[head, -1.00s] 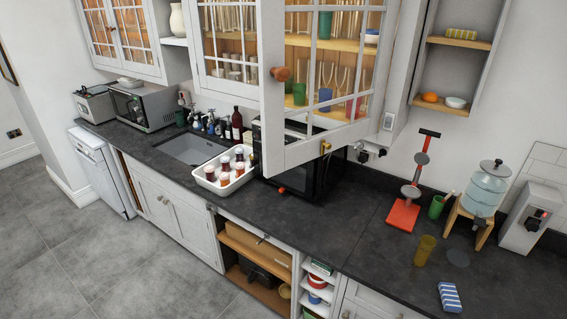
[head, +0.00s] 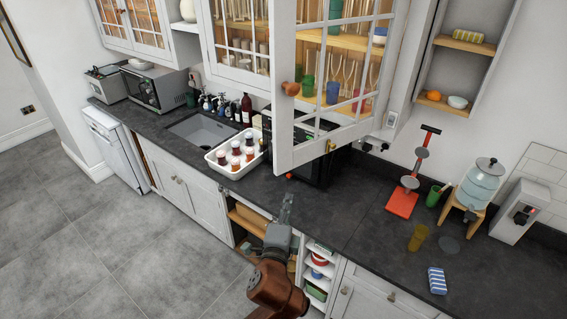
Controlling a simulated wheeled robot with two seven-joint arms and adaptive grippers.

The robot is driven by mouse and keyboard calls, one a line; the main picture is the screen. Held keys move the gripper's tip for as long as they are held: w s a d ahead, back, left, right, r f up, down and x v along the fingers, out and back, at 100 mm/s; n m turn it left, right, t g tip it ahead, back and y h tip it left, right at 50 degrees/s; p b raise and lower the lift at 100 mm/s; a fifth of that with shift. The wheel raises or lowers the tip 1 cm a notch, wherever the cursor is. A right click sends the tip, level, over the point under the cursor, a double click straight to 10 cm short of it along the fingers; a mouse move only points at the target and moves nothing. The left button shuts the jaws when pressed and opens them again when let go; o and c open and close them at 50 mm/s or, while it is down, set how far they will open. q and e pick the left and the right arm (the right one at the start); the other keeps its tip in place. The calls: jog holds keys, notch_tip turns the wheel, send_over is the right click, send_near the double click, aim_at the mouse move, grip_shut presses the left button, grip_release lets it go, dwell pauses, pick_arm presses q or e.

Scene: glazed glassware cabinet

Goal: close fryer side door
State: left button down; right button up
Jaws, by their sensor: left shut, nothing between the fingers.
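A white-framed glazed cabinet door (head: 284,140) stands swung open at upper centre, out from the glassware cabinet and over the counter. It has a round brown knob (head: 290,88) on its frame near the free edge. Shelves of glasses show through its panes. A black appliance (head: 318,165) stands on the counter behind and below this door and is partly hidden by it; I cannot tell whether it is the fryer. My left gripper (head: 287,203) is shut and empty, below the door at the counter's front edge, apart from the door and knob. My right gripper is not in view.
A white tray of jars (head: 210,158) stands left of the black appliance, by the sink (head: 180,125). A red stand (head: 403,203), green cup (head: 433,197), amber glass (head: 418,238) and water dispenser (head: 483,180) stand at right. The middle counter is clear.

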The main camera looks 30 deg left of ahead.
pick_arm(q)
jog(key=r, duration=0.2)
send_near(286, 161)
jog(key=w, duration=0.5)
jog(key=shift+w+a+f+p, duration=0.1)
jog(key=shift+a+p, duration=0.1)
jog(key=shift+a, duration=0.3)
jog(key=shift+w+a+f+p, duration=0.1)
jog(key=shift+a+p, duration=0.05)
jog(key=shift+a, duration=0.4)
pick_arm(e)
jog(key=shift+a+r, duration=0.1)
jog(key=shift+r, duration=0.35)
pick_arm(q)
jog(key=shift+d, duration=0.1)
